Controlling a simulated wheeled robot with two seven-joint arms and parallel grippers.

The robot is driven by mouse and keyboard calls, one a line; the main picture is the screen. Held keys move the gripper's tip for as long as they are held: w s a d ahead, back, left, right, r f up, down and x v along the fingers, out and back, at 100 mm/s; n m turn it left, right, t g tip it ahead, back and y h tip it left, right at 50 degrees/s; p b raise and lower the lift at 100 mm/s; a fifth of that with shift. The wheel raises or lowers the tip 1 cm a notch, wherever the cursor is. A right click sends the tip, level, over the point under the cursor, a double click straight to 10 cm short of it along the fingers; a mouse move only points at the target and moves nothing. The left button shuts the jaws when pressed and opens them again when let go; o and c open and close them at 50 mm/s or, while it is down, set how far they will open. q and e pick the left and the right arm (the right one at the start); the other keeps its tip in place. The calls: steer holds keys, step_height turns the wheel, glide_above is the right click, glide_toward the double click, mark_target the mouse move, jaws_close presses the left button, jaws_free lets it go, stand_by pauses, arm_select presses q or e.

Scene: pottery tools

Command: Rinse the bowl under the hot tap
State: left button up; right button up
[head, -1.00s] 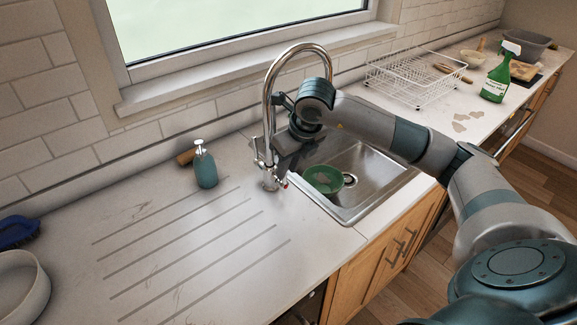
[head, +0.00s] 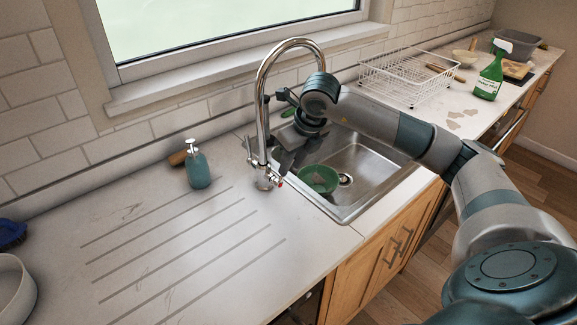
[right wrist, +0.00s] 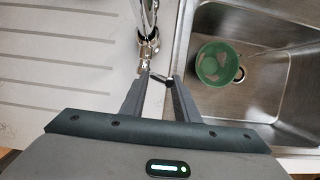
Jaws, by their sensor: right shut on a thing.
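The green bowl (head: 317,179) sits upright on the floor of the steel sink, left of the drain; it also shows in the right wrist view (right wrist: 218,64). The chrome tap (head: 263,120) arches up at the sink's left edge, with a red-marked lever (head: 279,183) low on its body. My right gripper (head: 283,171) reaches down beside the tap, partly hidden behind the spout. In the right wrist view its fingertips (right wrist: 163,77) close around a small lever (right wrist: 160,78) at the tap's base. No water shows from the spout. My left gripper is out of view.
A teal soap bottle (head: 197,168) stands left of the tap on the grooved worktop (head: 150,255), which is mostly clear. A white wire dish rack (head: 405,77) and a green spray bottle (head: 490,78) stand to the right. A window ledge (head: 240,74) runs behind the tap.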

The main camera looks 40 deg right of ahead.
steer(key=shift+d+f+b, duration=0.3)
steer(key=shift+d, duration=0.15)
steer(key=shift+s+f, duration=0.15)
steer(key=shift+f, duration=0.05)
stand_by(2.4)
steer(key=shift+a, duration=0.2)
stand_by(0.8)
steer(key=a+r+p, duration=0.3)
steer(key=r+p, duration=0.2)
steer(key=r, duration=0.5)
steer(key=shift+a, duration=0.35)
stand_by(0.9)
stand_by(0.5)
